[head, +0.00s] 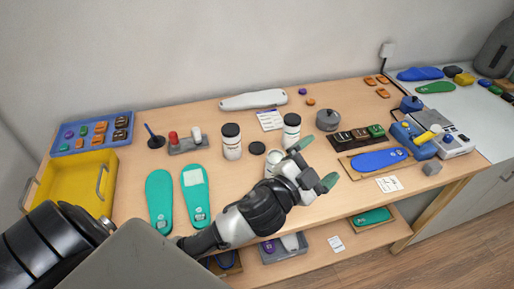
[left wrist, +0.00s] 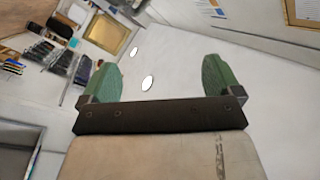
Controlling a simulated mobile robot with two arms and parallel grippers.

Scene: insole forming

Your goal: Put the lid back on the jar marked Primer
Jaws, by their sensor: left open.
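A white jar with a black lid (head: 232,141) stands mid-table. A second black-lidded white jar (head: 291,130) stands behind my left gripper. A third white jar (head: 272,163) is partly hidden by the gripper; its top looks pale, with no black lid. A loose black lid (head: 257,148) lies flat on the table between the jars. I cannot read which jar is marked Primer. My left gripper (head: 316,164) is open and empty, just right of the third jar, above the table. Its green fingers also show apart in the left wrist view (left wrist: 160,80), with nothing between them. My right gripper is not in view.
The wooden table (head: 225,185) holds teal insoles (head: 159,200), a yellow tray (head: 75,180) at left, a grey knobbed pot (head: 328,119), and a blue insole (head: 379,160) beside a blue press (head: 413,140). Bare tabletop lies around the loose lid.

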